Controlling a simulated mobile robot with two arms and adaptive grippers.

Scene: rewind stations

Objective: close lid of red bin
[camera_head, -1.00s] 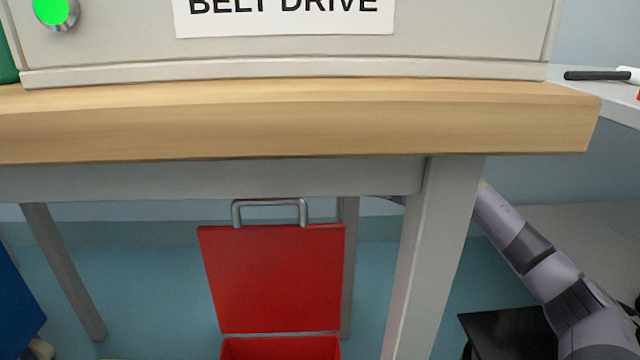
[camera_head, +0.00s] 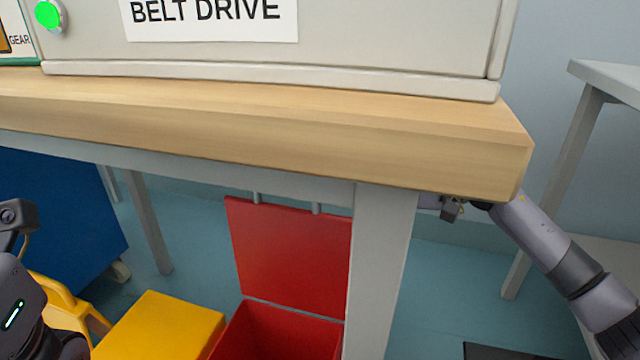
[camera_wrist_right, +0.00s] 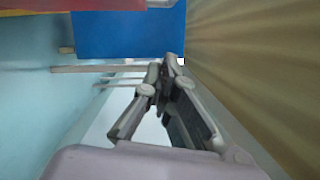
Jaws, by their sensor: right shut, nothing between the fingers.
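The red bin (camera_head: 280,338) stands on the floor beneath the wooden bench, partly behind the front bench leg. Its red lid (camera_head: 290,252) stands open, nearly upright, with its handle (camera_head: 285,203) partly hidden under the bench frame. My right arm comes in from the right, and its gripper is mostly hidden behind the bench leg and edge. In the right wrist view my right gripper (camera_wrist_right: 167,65) is shut and empty, close along the bench. A dark part of my left arm shows at the left edge of the head view; its fingers cannot be made out.
The wooden bench top (camera_head: 270,125) overhangs the bin, and its grey leg (camera_head: 380,275) stands right of the lid. A yellow box (camera_head: 160,325) is left of the bin. A blue cabinet (camera_head: 60,215) is further left, and also shows in the wrist view (camera_wrist_right: 125,35).

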